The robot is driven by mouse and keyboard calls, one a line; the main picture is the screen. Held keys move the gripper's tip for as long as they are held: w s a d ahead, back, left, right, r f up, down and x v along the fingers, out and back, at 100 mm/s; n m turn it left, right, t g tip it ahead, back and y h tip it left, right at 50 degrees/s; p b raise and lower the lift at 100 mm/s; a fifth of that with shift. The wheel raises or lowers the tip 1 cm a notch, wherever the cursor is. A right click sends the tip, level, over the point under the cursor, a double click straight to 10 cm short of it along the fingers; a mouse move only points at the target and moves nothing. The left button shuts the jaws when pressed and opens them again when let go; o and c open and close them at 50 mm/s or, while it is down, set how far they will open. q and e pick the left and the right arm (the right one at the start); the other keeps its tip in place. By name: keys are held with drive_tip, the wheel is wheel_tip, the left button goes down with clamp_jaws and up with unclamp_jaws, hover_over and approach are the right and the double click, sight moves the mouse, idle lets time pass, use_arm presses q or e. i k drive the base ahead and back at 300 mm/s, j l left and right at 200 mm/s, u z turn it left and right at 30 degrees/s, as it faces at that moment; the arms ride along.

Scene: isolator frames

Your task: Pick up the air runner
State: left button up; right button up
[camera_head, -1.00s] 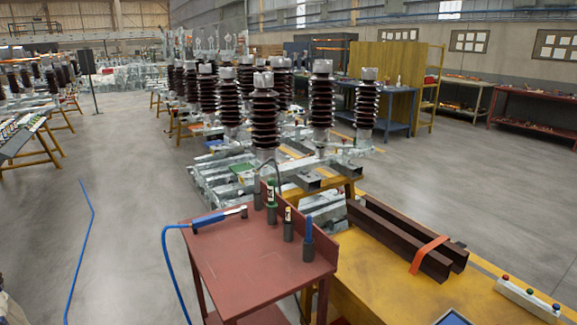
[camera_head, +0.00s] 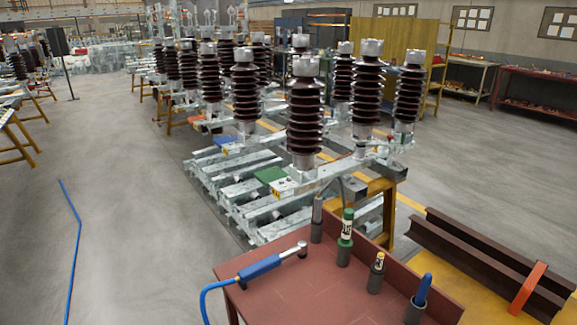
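The air runner (camera_head: 262,267) is a blue-handled tool with a metal head. It lies near the far left edge of the red table (camera_head: 300,292), its head towards the back right. A blue hose (camera_head: 212,289) runs from its left end over the table edge. Neither of my grippers is in view.
Several upright holders stand along the table's back right side, among them a green-topped bottle (camera_head: 346,226) and a blue-handled item (camera_head: 423,289). Dark brown beams (camera_head: 480,262) lie to the right. Insulators on a metal frame (camera_head: 305,112) stand behind.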

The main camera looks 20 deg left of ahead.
sight(247, 273)
drive_tip(key=i+j, duration=0.1)
drive_tip(key=j, duration=0.3)
drive_tip(key=i+j, duration=0.15)
drive_tip(key=j, duration=0.2)
drive_tip(key=i+j, duration=0.1)
drive_tip(key=j, duration=0.3)
drive_tip(key=i+j, duration=0.1)
drive_tip(key=j, duration=0.3)
drive_tip(key=i+j, duration=0.15)
drive_tip(key=j, duration=0.2)
drive_tip(key=i+j, duration=0.1)
drive_tip(key=j, duration=0.3)
drive_tip(key=i+j, duration=0.1)
drive_tip(key=j, duration=0.3)
drive_tip(key=z, duration=0.05)
